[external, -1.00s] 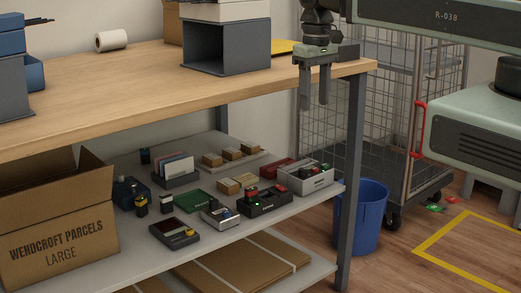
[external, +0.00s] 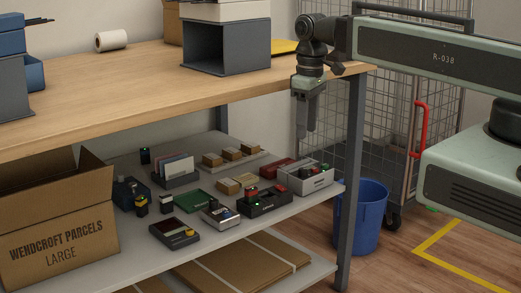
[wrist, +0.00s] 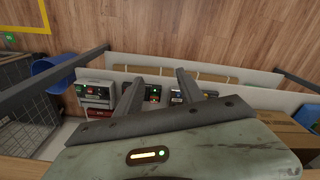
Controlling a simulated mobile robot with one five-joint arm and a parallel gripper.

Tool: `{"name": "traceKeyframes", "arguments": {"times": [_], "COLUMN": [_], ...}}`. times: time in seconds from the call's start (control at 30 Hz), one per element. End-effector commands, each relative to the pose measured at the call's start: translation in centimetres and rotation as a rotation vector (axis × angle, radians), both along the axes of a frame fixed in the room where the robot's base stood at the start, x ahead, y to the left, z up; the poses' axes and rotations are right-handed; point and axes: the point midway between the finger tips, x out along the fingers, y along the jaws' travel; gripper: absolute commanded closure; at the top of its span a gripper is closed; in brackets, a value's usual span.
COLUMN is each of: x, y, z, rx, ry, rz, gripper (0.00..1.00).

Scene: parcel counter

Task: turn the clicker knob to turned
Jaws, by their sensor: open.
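I cannot tell which device is the clicker. Candidates on the shelf are a black box with red parts (external: 268,206), a small light-grey device with a dark top (external: 220,218), a pale box with red and dark parts (external: 307,184), and a dark flat device (external: 175,236). Knob positions are too small to read. My gripper touches none of them.
The wooden counter top (external: 130,85) overhangs the grey shelf (external: 215,251). A table leg (external: 350,190) stands at the shelf's right end. A blue bin (external: 364,218) and a wire cage trolley (external: 400,120) are beside it. A large carton (external: 55,240) fills the shelf's left.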

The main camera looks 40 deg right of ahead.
Motion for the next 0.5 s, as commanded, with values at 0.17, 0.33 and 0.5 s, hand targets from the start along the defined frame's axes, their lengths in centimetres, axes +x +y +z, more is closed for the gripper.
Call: {"name": "traceKeyframes", "arguments": {"times": [0.17, 0.33, 0.5], "x": [2.9, 4.9, 7.2], "y": [-0.3, -0.5, -1.1], "z": [-11.4, -16.9, -20.6], "rx": [0.005, -0.004, -0.037], "ry": [-0.043, -0.081, -0.134], "rz": [0.36, 0.648, 0.88], "gripper": [0.54, 0.54, 0.54]}}
